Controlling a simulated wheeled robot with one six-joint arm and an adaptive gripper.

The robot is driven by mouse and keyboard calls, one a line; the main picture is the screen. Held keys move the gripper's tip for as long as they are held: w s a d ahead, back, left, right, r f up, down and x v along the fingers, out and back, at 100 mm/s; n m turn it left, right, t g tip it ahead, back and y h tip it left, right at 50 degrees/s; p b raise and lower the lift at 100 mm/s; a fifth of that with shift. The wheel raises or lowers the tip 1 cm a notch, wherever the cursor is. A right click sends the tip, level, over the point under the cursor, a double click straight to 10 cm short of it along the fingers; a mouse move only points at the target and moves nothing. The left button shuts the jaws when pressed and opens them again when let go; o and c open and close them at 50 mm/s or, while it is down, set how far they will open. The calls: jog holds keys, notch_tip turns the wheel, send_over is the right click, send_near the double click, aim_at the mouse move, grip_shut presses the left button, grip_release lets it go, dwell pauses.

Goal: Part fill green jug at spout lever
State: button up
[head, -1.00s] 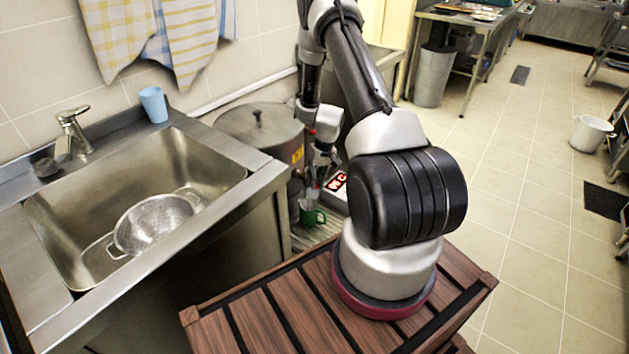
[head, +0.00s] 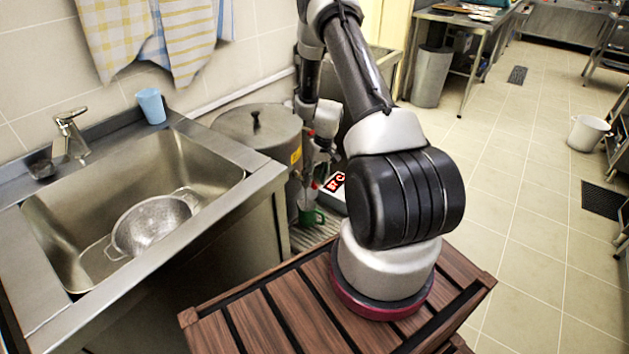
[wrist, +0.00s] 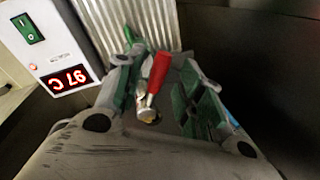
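The green jug (head: 312,216) stands low beside the stockpot (head: 258,135), on a ribbed metal surface, in the head view. It is partly hidden; its fill level cannot be seen. The red spout lever (wrist: 157,72) stands over a metal spout (wrist: 147,112) in the wrist view, and its red shows small in the head view (head: 314,184). My gripper (wrist: 158,58) is open, with one finger on each side of the lever and gaps visible. It is above the jug in the head view (head: 322,160).
A white box (wrist: 50,50) with a red 97 C display and a green switch is close beside my gripper. The ribbed metal surface (wrist: 150,15) lies beyond. A sink (head: 90,215) with a colander (head: 152,222) and a blue cup (head: 151,106) is at left.

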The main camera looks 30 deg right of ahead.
notch_tip(320, 180, up, 10)
jog(key=d, duration=0.2)
jog(key=shift+s, duration=0.25)
jog(key=shift+a, duration=0.1)
